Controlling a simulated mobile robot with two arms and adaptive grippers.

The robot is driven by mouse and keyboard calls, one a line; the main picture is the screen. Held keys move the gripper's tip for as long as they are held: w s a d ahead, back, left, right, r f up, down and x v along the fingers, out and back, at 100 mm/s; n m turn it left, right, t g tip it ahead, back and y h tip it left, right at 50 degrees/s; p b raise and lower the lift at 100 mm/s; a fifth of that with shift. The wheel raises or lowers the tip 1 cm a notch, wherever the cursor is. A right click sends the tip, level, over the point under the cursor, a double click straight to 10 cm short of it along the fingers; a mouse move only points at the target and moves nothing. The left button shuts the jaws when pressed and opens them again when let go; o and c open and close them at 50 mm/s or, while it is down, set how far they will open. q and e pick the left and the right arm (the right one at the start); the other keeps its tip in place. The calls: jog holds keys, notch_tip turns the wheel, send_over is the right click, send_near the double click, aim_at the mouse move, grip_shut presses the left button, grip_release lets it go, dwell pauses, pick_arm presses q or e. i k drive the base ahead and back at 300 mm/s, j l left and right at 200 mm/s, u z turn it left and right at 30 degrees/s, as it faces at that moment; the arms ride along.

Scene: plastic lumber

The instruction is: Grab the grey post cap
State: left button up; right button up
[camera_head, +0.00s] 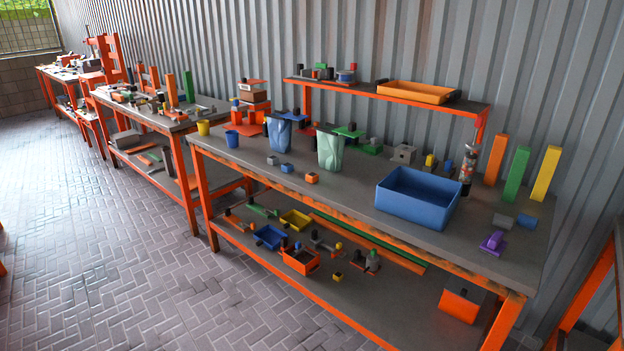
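Several small grey pieces lie on the long grey-topped workbench (350,190). A flat grey block (504,221) lies near the right end, beside a blue-grey block (527,220) and a purple piece (493,243). A small grey cap-like piece (273,160) sits near the front edge at left, close to a blue-grey one (287,168) and an orange one (312,177). A larger grey block (404,154) with a knob stands behind the blue bin. I cannot tell for sure which is the grey post cap. Neither gripper is in view.
A blue bin (417,199) and two tall buckets, blue (279,135) and pale green (330,150), stand on the bench. Orange, green and yellow posts (545,173) stand at the back right. A raised shelf holds an orange tray (416,92). The brick floor (100,240) is clear.

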aim_at(273, 160)
jog(key=i+j+u, duration=0.3)
jog(key=i, duration=0.25)
jog(key=i+j+u, duration=0.15)
jog(key=i+u, duration=0.15)
jog(key=i, duration=0.25)
jog(key=i+u, duration=0.25)
jog(key=i, duration=0.3)
jog(key=i+j+z, duration=0.1)
jog(key=i+z, duration=0.2)
jog(key=i, duration=0.2)
jog(key=i+j+z, duration=0.3)
jog(key=i, duration=0.2)
